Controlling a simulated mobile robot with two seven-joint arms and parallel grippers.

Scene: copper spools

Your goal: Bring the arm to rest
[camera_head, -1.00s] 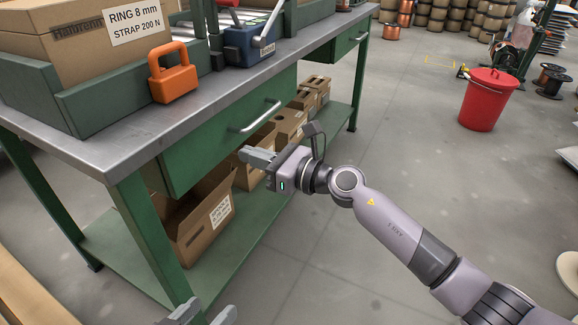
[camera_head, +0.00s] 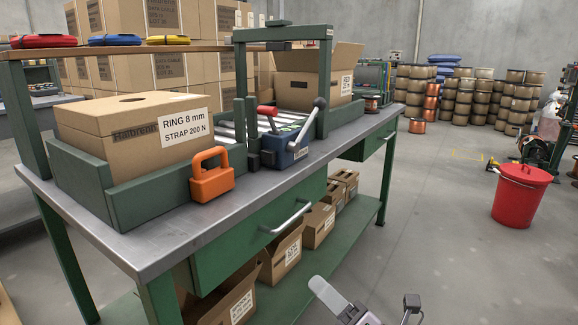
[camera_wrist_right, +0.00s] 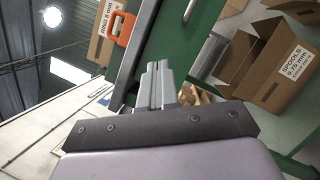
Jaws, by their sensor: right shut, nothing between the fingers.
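My right gripper (camera_head: 318,285) shows at the bottom edge of the head view, in front of the green workbench (camera_head: 120,235); most of its arm is below the picture. In the right wrist view its two fingers (camera_wrist_right: 157,70) lie together, shut and empty, and appear apart from the bench and boxes behind them. My left gripper is not in view.
On the bench are a ring carton (camera_head: 150,130), an orange padlock-shaped block (camera_head: 212,177) and a blue device with a lever (camera_head: 284,150). Open cartons (camera_head: 280,255) fill the lower shelf. A red bin (camera_head: 521,196) stands right; the floor between is clear.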

